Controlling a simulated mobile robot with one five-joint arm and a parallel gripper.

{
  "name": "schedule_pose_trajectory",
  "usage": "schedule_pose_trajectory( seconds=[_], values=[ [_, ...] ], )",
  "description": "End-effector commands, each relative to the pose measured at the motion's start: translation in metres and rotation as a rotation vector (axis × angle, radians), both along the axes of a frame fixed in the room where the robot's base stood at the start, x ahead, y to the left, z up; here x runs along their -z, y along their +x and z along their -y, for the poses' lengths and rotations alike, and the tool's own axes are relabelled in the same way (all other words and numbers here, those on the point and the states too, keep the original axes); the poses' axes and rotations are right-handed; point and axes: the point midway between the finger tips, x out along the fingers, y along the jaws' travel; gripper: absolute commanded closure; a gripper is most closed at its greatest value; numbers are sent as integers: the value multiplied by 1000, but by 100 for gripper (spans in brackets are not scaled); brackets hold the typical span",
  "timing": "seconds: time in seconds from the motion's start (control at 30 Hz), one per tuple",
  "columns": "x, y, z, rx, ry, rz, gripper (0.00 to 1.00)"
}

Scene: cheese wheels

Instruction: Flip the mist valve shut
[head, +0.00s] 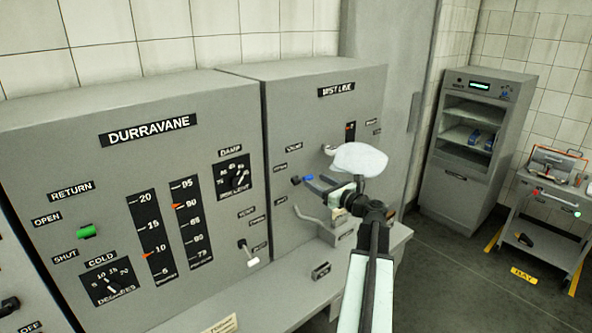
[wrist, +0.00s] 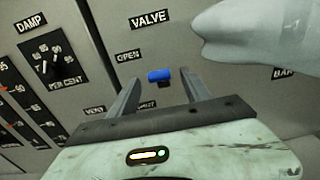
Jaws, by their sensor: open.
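The mist valve is a small blue lever (wrist: 160,75) under the VALVE label on the MIST LINE panel. It also shows in the head view (head: 296,181). In the wrist view it lies sideways, just below the height of the OPEN label (wrist: 127,56). A lower label, partly hidden by my gripper, appears to read SHUT (wrist: 147,105). My gripper (wrist: 161,72) is open, with one finger on each side of the lever in the picture. I cannot tell whether a finger touches it. In the head view my gripper (head: 314,190) is close to the panel face.
The DURRAVANE panel (head: 149,130) stands to the left, with a green lever (head: 86,232), dials and a white-tipped switch (head: 250,256). A ledge (head: 290,290) runs below the panels. A grey cabinet (head: 466,190) and a cart (head: 545,215) stand at the right, with open floor before them.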

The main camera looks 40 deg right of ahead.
Motion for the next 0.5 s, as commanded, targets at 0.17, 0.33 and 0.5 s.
schedule_pose_trajectory(
  seconds=[0.17,0.33,0.5],
  values=[
    [-1,3,0,-2,7,4,44],
    [-1,18,1,-4,5,3,44],
    [-1,48,5,-3,4,3,44]
  ],
)
